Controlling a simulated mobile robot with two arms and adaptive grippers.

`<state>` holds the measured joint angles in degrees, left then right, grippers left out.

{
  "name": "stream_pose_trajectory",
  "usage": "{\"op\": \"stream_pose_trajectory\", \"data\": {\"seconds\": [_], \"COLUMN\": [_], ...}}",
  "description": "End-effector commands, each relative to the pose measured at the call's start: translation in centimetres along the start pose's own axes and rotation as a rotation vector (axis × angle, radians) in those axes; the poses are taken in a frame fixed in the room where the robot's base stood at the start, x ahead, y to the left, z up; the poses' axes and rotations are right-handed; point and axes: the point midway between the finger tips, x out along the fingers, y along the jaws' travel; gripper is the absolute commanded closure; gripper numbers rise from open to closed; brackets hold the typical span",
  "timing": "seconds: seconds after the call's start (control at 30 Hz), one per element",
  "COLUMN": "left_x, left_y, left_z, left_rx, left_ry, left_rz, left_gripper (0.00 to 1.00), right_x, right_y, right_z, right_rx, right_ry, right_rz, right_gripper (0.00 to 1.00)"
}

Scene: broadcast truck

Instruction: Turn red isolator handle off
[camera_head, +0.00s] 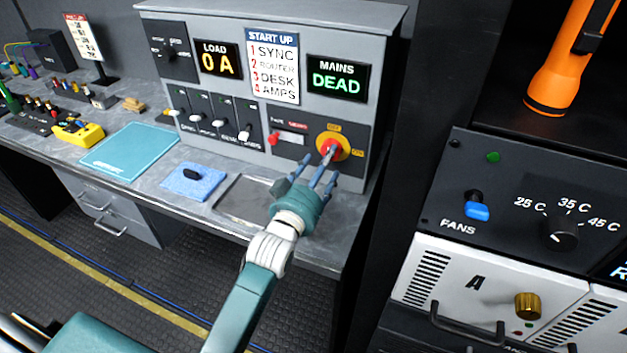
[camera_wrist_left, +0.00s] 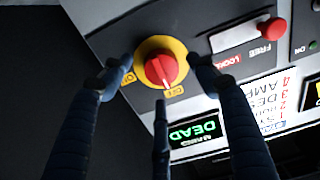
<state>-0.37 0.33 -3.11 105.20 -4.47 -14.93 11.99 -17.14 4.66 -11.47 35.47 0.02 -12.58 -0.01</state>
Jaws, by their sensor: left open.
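The red isolator handle (camera_head: 330,149) sits on a yellow disc (camera_head: 344,142) at the lower right of the grey panel. In the left wrist view the handle (camera_wrist_left: 161,70) has a white line that appears to point toward the OFF label; the ON label is to the left. My left gripper (camera_head: 319,166) is open in front of the handle. In the wrist view two fingers stand either side of the handle and a third below it, with gaps visible; contact cannot be told. The mains display (camera_head: 336,78) reads DEAD. My right gripper is not in view.
A red slide knob (camera_wrist_left: 272,30) sits by the FREE end of its slot, beside the disc. Several breaker switches (camera_head: 218,121) are left of it. A blue cloth (camera_head: 194,181) and a tray (camera_head: 258,203) lie on the bench. A dark rack (camera_head: 507,205) stands at right.

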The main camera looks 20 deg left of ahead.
Motion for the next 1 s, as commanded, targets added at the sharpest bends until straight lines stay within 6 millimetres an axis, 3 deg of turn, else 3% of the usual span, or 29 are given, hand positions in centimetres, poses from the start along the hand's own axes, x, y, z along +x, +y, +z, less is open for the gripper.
{"op": "stream_pose_trajectory", "data": {"seconds": [0.2, 0.4, 0.6, 1.0], "left_x": [-5.0, -7.8, -8.8, -8.7], "left_y": [-0.1, -0.1, -0.1, -0.1], "left_z": [0.2, 0.2, 0.1, 0.1], "left_rx": [-0.001, -0.001, 0.0, 0.0], "left_ry": [-0.004, -0.004, -0.002, -0.002], "left_rz": [-0.001, -0.001, -0.001, -0.001], "left_gripper": [0.41, 0.41, 0.41, 0.41], "right_x": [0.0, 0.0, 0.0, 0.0], "right_y": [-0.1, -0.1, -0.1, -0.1], "right_z": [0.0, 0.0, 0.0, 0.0], "right_rx": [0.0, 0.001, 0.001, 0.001], "right_ry": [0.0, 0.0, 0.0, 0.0], "right_rz": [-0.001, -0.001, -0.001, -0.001], "right_gripper": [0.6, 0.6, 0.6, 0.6]}}
